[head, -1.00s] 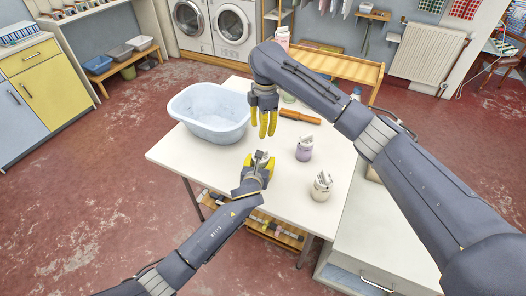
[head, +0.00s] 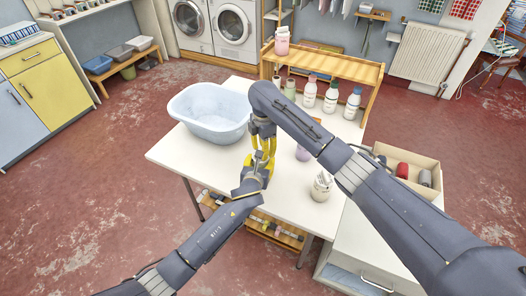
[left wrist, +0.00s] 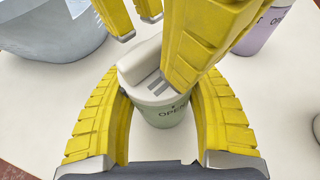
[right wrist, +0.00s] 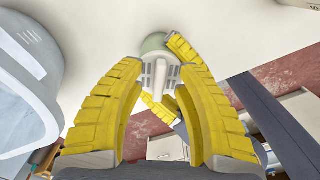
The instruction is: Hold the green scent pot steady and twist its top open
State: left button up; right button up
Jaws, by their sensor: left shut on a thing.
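The green scent pot (left wrist: 165,113) has a pale green body with lettering and a white top (left wrist: 150,72) with a raised ridge and slots. It stands upright in the left wrist view; in the head view the grippers mostly hide it. My left gripper (head: 262,172) is shut on the pot's body, one finger on each side. My right gripper (head: 264,146) hangs just above, pointing down, its fingers spread around the top. In the right wrist view the pot (right wrist: 157,43) lies between and beyond the open right fingertips; I cannot tell whether they touch it.
A pale blue tub (head: 210,113) stands at the table's back left. A purple pot (head: 303,154), partly hidden, and a cream pot (head: 322,187) stand to the right. Several bottles (head: 331,97) stand at the back by a wooden rack (head: 350,70). The table's front left is clear.

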jog(key=shift+f, duration=0.5)
grip_shut()
